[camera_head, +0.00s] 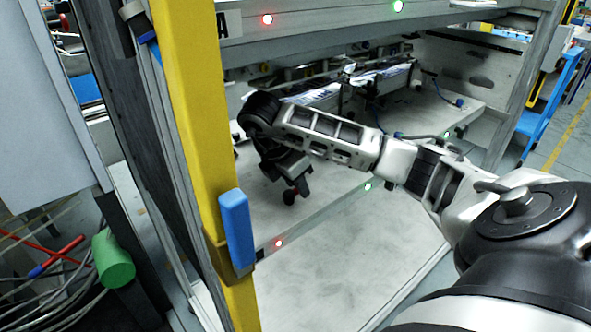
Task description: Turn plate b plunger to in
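My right arm reaches in from the right, across the lower shelf plate (350,235) of the magazine frame. Its dark gripper (296,191) points down over that plate, left of the middle of the picture. The fingertips are small and dark, and I cannot tell whether they are apart or together. I see nothing held in them. I cannot pick out plate b's plunger for certain; the wrist and gripper cover part of the plate behind them. The upper beam (330,28) carries a letter A at its left end. My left gripper is not in view.
A yellow post (195,110) with a blue block (237,228) stands left of my gripper. The lower plate's edge has a red light (279,243) and a green light (368,187). Label stacks (385,78) lie behind my arm. The front of the lower plate is clear.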

